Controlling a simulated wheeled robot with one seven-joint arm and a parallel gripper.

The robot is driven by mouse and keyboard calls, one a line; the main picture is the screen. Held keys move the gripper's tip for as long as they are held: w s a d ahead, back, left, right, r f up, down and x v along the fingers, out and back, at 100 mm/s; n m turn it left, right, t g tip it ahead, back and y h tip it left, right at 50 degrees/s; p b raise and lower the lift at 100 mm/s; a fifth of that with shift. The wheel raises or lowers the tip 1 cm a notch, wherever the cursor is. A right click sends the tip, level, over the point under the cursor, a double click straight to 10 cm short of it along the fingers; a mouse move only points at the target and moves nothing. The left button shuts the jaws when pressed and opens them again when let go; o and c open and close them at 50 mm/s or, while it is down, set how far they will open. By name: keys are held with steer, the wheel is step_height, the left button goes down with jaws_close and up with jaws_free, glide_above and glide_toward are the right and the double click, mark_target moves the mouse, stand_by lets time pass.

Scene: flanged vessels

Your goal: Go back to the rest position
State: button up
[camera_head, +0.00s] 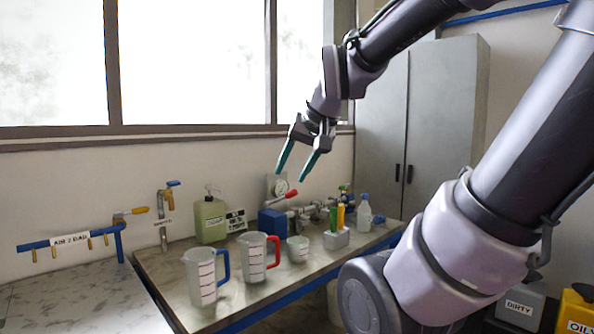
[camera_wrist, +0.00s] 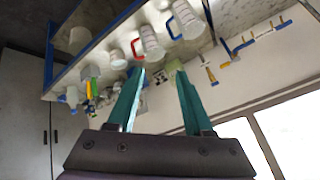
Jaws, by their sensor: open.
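My gripper (camera_head: 293,166) is raised in the air above the workbench, its two green fingers apart and nothing between them. In the wrist view my gripper (camera_wrist: 160,88) also shows open and empty, with the bench appearing upside down beyond it. A jug with a blue handle (camera_head: 201,279) and a jug with a red handle (camera_head: 254,258) stand upright on the bench (camera_head: 170,268) below. A smaller clear beaker (camera_head: 298,250) stands to their right. My gripper touches none of them.
A green soap bottle (camera_head: 209,219), a blue box (camera_head: 272,222), a rack with coloured items (camera_head: 336,238) and a wash bottle (camera_head: 364,213) stand along the bench. Pipes with taps (camera_head: 75,240) line the wall at left. A grey cabinet (camera_head: 440,120) stands behind my arm.

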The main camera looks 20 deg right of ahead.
steer(key=shift+g, duration=0.3)
steer(key=s, duration=0.2)
steer(key=s+a, duration=0.1)
steer(key=s, duration=0.1)
steer(key=shift+s+r, duration=0.1)
steer(key=shift+s, duration=0.1)
stand_by(0.8)
